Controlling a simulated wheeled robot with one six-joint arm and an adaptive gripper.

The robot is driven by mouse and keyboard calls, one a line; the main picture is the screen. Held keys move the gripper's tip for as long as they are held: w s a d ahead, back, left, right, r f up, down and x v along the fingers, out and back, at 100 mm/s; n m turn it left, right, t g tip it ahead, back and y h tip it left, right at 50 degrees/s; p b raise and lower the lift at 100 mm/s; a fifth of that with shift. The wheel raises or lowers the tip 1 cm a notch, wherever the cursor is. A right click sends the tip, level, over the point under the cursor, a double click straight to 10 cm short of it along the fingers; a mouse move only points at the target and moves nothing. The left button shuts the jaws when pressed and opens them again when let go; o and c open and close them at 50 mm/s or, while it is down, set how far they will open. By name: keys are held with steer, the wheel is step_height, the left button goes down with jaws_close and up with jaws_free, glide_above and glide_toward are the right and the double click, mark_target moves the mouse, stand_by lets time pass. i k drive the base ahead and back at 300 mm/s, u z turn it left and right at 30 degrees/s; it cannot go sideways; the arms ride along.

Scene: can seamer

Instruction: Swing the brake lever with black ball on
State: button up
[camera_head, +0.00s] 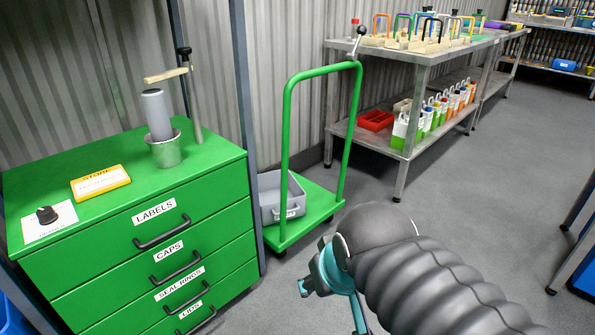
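The brake lever (355,46) is a thin grey rod with a black ball (361,30) on its end. It stands up from the top right corner of the green trolley's (287,125) push handle, leaning slightly right. My gripper (331,285) shows only in part, in teal, at the lower middle of the head view. It is well below the lever, in front of the trolley and apart from it. My dark ribbed arm (435,280) hides some of the gripper, and its fingertips are not clear.
A grey bin (283,197) sits on the trolley's deck. A green drawer cabinet (130,215) with a metal can (164,152) on top stands at left. A steel bench (425,54) stands behind the trolley at right. Open grey floor lies right of the trolley.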

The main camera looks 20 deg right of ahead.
mark_target(362, 30)
steer(key=z, duration=0.5)
steer(key=k, duration=1.25)
steer(key=z, duration=1)
steer(key=i, duration=1.1)
steer(key=z, duration=0.35)
steer(key=i, duration=1.75)
steer(key=u, duration=0.9)
steer(key=i, duration=1)
steer(key=u, duration=1.5)
steer(key=i, duration=0.55)
steer(key=u, duration=0.35)
